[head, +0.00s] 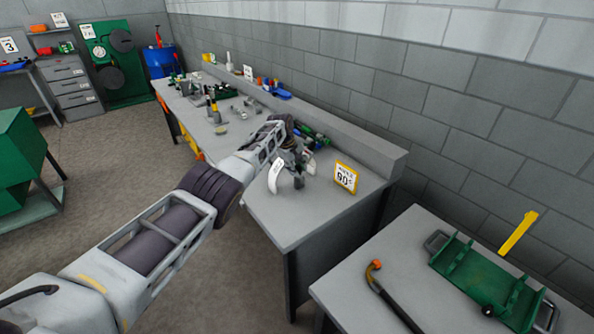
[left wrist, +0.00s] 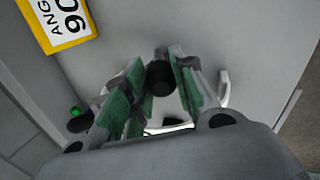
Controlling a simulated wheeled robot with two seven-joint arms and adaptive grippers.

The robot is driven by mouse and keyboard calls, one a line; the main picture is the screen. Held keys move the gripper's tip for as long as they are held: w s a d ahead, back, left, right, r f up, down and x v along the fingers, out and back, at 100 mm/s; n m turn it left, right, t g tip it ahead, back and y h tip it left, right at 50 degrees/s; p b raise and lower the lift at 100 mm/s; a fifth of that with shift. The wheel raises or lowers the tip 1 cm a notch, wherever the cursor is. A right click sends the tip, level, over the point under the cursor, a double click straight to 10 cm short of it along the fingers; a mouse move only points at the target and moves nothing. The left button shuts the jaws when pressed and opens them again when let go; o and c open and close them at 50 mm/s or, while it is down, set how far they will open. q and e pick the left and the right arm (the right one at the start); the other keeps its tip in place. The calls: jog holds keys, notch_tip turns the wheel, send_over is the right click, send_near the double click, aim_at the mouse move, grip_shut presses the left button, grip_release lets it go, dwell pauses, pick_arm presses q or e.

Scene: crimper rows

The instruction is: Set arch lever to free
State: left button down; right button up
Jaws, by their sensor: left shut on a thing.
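My left gripper (head: 297,161) is over the near end of the long grey bench, beside a white curved piece (head: 274,178) that looks like part of the arch lever device. In the left wrist view the gripper (left wrist: 158,68) has its green-padded fingers on both sides of a black round knob (left wrist: 160,79), and is shut on it. The white piece also shows beside and below the fingers in the left wrist view (left wrist: 224,88). The gripper hides most of the device, so I cannot read the lever's setting. My right gripper is not in view.
A yellow-framed angle sign (head: 346,177) stands on the bench just right of the gripper. Green and dark items (head: 312,134) lie behind it along the wall ledge. A second table (head: 345,292) at lower right holds a green fixture (head: 480,277) and a hooked bar (head: 391,299).

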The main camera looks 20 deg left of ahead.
pick_arm(q)
jog(key=c, duration=1.4)
grip_release()
jog(key=shift+d, duration=0.3)
jog(key=shift+a+r, duration=0.15)
jog(key=shift+a, duration=0.05)
jog(key=shift+r, duration=0.2)
jog(key=shift+v, duration=5.65)
jog(key=shift+d, duration=0.1)
jog(key=shift+s+f, duration=0.1)
